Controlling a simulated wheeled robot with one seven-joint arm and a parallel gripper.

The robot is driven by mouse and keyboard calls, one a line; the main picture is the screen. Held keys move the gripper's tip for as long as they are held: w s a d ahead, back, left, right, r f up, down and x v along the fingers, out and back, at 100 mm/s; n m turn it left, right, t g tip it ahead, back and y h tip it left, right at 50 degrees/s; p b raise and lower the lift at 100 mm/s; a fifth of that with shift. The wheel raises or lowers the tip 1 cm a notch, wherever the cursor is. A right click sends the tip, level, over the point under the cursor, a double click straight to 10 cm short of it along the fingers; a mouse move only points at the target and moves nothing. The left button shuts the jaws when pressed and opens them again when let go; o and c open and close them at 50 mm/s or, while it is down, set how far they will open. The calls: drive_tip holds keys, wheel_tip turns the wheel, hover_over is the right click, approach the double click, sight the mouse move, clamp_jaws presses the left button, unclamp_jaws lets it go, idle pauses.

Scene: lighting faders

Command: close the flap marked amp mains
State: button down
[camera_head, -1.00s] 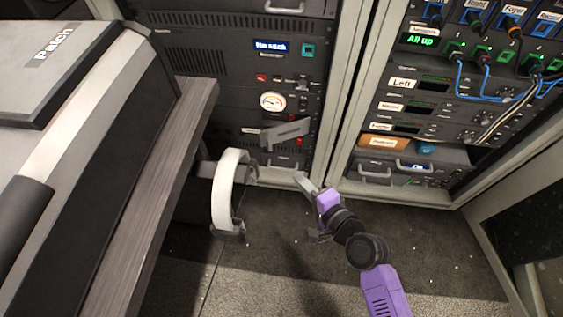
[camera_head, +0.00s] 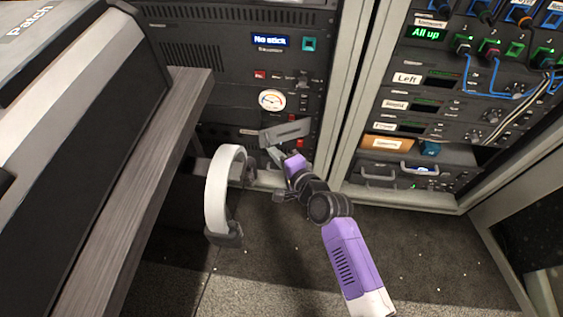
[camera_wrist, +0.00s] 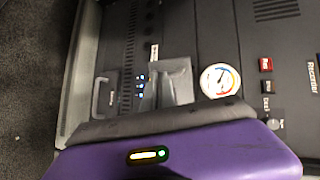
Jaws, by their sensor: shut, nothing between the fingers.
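A grey flap (camera_head: 286,133) sticks out from the lower part of the left rack, below a round dial, so it stands open. Its marking is too small to read. My gripper (camera_head: 273,156) is shut and empty, with its tips just below the flap's left part; I cannot tell whether they touch it. In the wrist view, the flap (camera_wrist: 176,78) shows as a grey plate beyond my purple gripper housing, which hides the lower part of the picture.
A white headband-like ring (camera_head: 222,190) hangs beside the wooden desk edge (camera_head: 150,170), left of my gripper. The round dial (camera_head: 271,100) and small switches are above the flap. The right rack (camera_head: 420,190) has drawer handles and blue cables. The floor in front is clear.

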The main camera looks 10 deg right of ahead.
sight(262, 141)
idle(0.3)
drive_tip(key=shift+w+a+p, duration=0.25)
drive_tip(key=shift+w+a, duration=0.3)
drive_tip(key=shift+w, duration=0.35)
drive_tip(key=shift+w+a+p, duration=0.2)
drive_tip(key=shift+w+a, duration=0.3)
drive_tip(key=shift+w, duration=0.4)
drive_tip(key=shift+s, duration=0.1)
